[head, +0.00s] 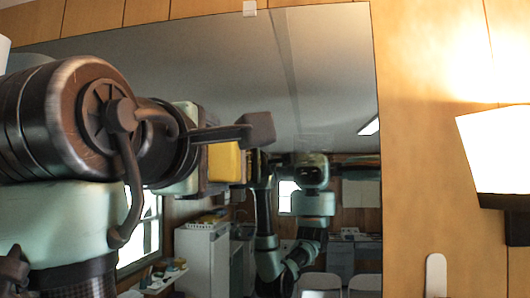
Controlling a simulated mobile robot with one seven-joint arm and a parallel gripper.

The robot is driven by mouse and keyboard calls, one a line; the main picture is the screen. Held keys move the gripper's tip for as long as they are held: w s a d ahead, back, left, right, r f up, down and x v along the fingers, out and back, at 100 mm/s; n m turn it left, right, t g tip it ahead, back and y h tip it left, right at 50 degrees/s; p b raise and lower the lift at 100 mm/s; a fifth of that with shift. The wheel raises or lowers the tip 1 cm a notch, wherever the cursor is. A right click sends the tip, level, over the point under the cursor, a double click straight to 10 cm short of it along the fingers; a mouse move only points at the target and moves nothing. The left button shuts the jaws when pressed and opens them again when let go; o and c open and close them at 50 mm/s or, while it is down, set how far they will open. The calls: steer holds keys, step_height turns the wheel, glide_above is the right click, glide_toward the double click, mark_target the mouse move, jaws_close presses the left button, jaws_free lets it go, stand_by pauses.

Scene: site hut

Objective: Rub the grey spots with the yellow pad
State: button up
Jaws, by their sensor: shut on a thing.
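The yellow pad (224,162) is in the head view, left of the middle, at the end of my arm and in front of a large mirror (330,60). My gripper (212,165) is shut on the pad; its fingers are mostly hidden behind my arm's wrist and a dark bracket. The pad faces the mirror near its own dark reflection. I cannot tell whether it touches the glass. I cannot make out clear grey spots on the glass; my arm covers much of its left part.
A bright wall lamp (500,150) juts out at the right. A pale rounded object (436,275) shows at lower right. The mirror reflects my body, a window, chairs and cabinets.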

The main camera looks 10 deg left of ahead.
steer(key=a+p, duration=0.2)
steer(key=a, duration=0.3)
steer(key=shift+w+a+r, duration=0.1)
steer(key=shift+w+a, duration=0.05)
steer(key=shift+a, duration=0.1)
steer(key=shift+s+d+b, duration=0.2)
steer(key=shift+d+b, duration=0.05)
steer(key=shift+d, duration=4.65)
steer(key=shift+s+d+b, duration=0.2)
steer(key=shift+d, duration=4.65)
steer(key=shift+a, duration=0.15)
steer(key=a+p, duration=0.3)
steer(key=a, duration=1.6)
steer(key=shift+w, duration=0.35)
